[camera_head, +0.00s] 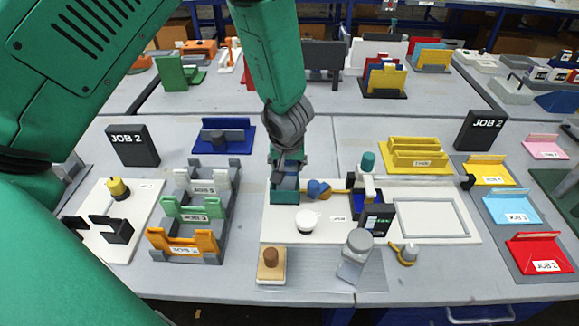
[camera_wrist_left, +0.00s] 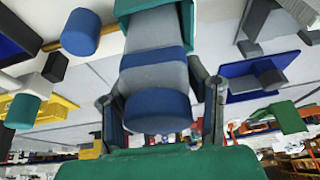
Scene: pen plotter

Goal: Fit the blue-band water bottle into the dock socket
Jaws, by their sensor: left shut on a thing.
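The blue-band water bottle (camera_wrist_left: 156,76) is grey with a blue band and a blue rounded end, in the left wrist view. My left gripper (camera_wrist_left: 160,95) is shut on it, one finger on each side. In the head view this gripper (camera_head: 288,163) is low over the teal dock socket (camera_head: 285,197) on the white board. The socket's teal walls (camera_wrist_left: 187,20) show around the far end of the bottle in the wrist view. How deep the bottle sits is hidden. In the head view the gripper and socket hide most of the bottle. My right gripper is not in view.
A blue knob (camera_head: 319,189) and a white round button (camera_head: 307,221) sit close to the socket. A grey capped object (camera_head: 355,254) stands at the front. Coloured racks (camera_head: 185,242) are to the left, and a yellow rack (camera_head: 416,160) is to the right.

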